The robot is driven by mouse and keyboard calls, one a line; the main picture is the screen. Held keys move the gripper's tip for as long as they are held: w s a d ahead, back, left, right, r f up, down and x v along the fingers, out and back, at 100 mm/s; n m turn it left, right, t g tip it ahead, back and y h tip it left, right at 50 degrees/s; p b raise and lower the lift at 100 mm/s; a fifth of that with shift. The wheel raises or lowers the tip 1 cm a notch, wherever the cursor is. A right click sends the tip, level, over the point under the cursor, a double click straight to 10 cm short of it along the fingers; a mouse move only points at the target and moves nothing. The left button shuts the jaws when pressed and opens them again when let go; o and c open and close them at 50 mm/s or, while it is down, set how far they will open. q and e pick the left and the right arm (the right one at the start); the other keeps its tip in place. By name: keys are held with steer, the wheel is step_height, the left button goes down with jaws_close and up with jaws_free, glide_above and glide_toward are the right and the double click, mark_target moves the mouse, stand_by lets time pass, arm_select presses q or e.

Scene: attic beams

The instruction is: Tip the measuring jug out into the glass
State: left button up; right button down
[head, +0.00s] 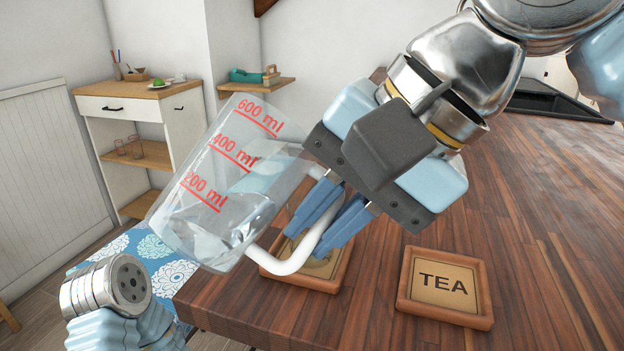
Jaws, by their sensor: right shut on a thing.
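The clear measuring jug (215,190) with red marks for 200, 400 and 600 ml is held up at the centre left, above the wooden counter. It leans, its top towards the upper right and its base towards the lower left. Clear contents seem to show inside. My right gripper (322,222) is shut on its white handle (292,262). I cannot make out a glass on the counter; the jug and gripper hide part of it. Two small reddish-rimmed glasses (136,147) seem to stand on the far cabinet shelf. My left gripper is out of view.
A framed TEA tray (445,312) lies on the wooden counter (530,240) at the right. Another wood-framed tray (332,281) lies partly hidden under the jug and gripper. A dark hob or sink (560,103) is at the back right. The right part of the counter is free.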

steer(key=shift+f, duration=0.1)
steer(key=shift+g+y, duration=0.3)
steer(key=shift+y, duration=0.1)
steer(key=shift+r+g+y+b, duration=0.25)
steer(key=shift+g+y+b, duration=0.05)
steer(key=shift+y+b, duration=0.15)
steer(key=shift+s+a+r+m+g+y+b, duration=0.1)
steer(key=shift+r+m+g+y+b, duration=0.35)
steer(key=shift+y+b, duration=0.35)
stand_by(1.1)
steer(key=shift+w+d+r+g+y, duration=0.25)
steer(key=shift+d+r+g+y, duration=0.1)
steer(key=shift+y, duration=0.4)
stand_by(3.0)
steer(key=shift+f+y+b, duration=0.25)
steer(key=shift+y+b, duration=0.15)
steer(key=shift+b, duration=0.1)
stand_by(0.9)
